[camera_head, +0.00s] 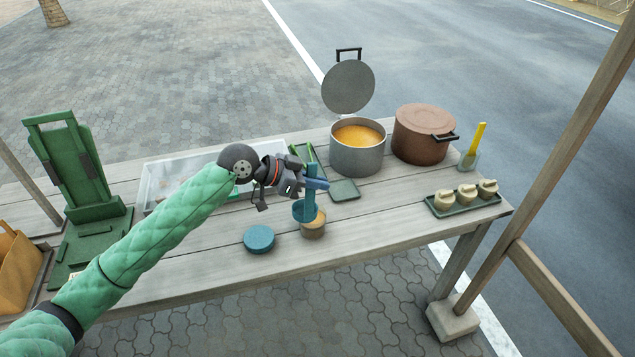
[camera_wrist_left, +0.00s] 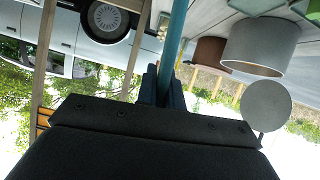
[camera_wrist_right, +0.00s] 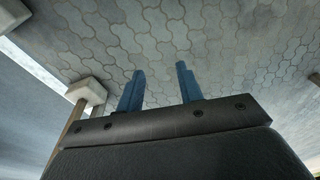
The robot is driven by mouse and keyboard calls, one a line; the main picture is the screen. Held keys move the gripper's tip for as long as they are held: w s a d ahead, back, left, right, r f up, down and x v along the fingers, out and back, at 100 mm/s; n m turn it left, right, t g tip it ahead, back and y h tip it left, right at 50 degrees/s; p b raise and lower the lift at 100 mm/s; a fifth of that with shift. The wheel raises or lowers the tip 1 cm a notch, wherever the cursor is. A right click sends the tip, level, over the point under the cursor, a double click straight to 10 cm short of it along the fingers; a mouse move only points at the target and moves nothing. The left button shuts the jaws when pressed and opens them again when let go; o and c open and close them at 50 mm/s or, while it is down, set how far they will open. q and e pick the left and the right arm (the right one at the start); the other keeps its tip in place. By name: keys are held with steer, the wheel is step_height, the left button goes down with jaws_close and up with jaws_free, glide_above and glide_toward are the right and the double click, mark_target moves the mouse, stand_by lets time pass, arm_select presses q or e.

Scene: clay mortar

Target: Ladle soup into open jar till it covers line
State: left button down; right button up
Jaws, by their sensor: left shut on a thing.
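My left gripper (camera_head: 316,184) is shut on the handle of a blue ladle (camera_head: 309,203); the handle also runs up between the fingers in the left wrist view (camera_wrist_left: 176,35). The ladle hangs upright, its cup at the tan open jar (camera_head: 314,231), overlapping the jar's left rim. I cannot tell whether the cup touches the jar; its contents and the line are not clear. A grey pot (camera_head: 357,160) holds orange soup (camera_head: 358,135), its lid (camera_head: 348,88) raised behind it. My right gripper (camera_wrist_right: 159,88) shows only in the right wrist view, open and empty above paving.
A blue round lid (camera_head: 259,238) lies left of the jar. A closed brown pot (camera_head: 421,137), a tray of small jars (camera_head: 466,208) and a yellow-handled utensil (camera_head: 477,138) stand right. A clear bin (camera_head: 158,176) and green stand (camera_head: 78,165) are left. The front right planks are clear.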

arm_select(q)
steer(key=shift+s+a+f, duration=0.1)
steer(key=shift+s+b, duration=0.1)
steer(key=shift+b, duration=0.35)
steer(key=shift+s+a+b, duration=0.15)
steer(key=shift+b, duration=0.25)
steer(key=shift+s+a+f+t+h+b, duration=0.1)
steer(key=shift+s+f+t+h+b, duration=0.1)
steer(key=shift+t+h+b, duration=0.3)
steer(key=shift+r+m, duration=0.1)
steer(key=shift+m, duration=0.2)
arm_select(e)
step_height(320, 180, up, 14)
steer(key=shift+s+a, duration=0.15)
steer(key=shift+s, duration=0.2)
steer(key=shift+s+f, duration=0.1)
steer(key=shift+s, duration=0.05)
arm_select(q)
steer(key=shift+r, duration=0.1)
